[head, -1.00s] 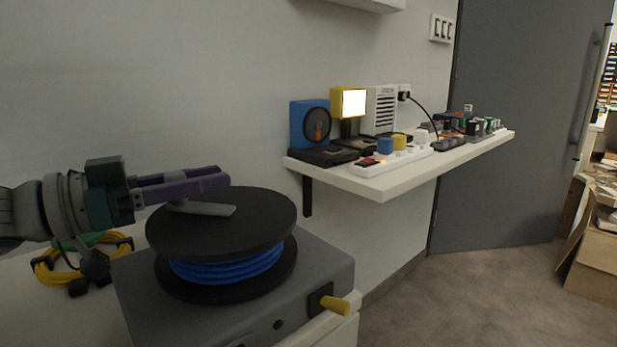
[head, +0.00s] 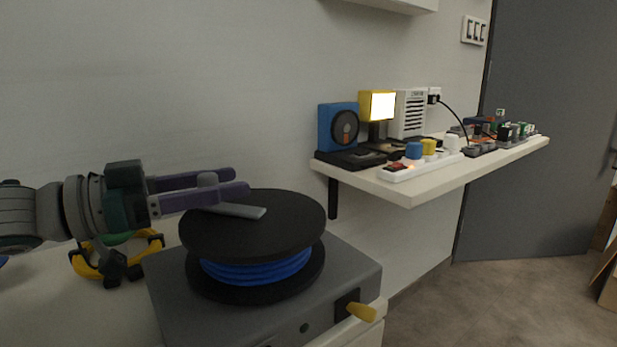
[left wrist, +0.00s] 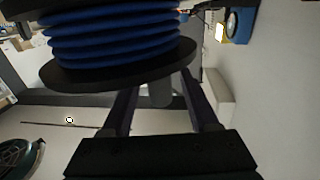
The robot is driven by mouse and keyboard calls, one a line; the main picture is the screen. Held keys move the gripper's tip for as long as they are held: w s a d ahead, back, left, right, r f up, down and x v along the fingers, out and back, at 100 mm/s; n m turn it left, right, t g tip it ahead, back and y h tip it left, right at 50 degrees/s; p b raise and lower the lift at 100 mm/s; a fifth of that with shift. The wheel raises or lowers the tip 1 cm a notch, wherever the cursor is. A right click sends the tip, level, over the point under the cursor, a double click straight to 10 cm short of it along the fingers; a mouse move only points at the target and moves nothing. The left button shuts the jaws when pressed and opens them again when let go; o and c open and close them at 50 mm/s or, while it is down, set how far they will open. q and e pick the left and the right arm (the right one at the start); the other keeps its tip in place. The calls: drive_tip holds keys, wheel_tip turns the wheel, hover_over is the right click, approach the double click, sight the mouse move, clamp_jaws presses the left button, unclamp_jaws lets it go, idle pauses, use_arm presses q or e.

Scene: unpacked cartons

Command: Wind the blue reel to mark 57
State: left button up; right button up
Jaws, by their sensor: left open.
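The blue reel (head: 258,270) lies flat between black flanges on a grey box (head: 230,316). A flat grey crank bar (head: 238,211) lies across its top flange, with an upright grey knob (head: 207,181) at its left end. My left gripper (head: 238,182) is open, its two purple fingers on either side of the knob. In the left wrist view the reel's blue coils (left wrist: 115,42) fill the top, and the knob (left wrist: 160,94) stands between the spread fingers. I cannot tell whether either finger touches it. No mark numbers are readable. My right gripper is not in view.
A yellow-handled lever (head: 361,312) sticks out of the box's front right. A white shelf (head: 412,190) at right holds a power strip (head: 425,167), a blue dial device (head: 338,128) and a lit yellow lamp (head: 378,105).

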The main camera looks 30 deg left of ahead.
use_arm(q)
drive_tip(key=p+v, duration=0.2)
drive_tip(key=v, duration=0.6)
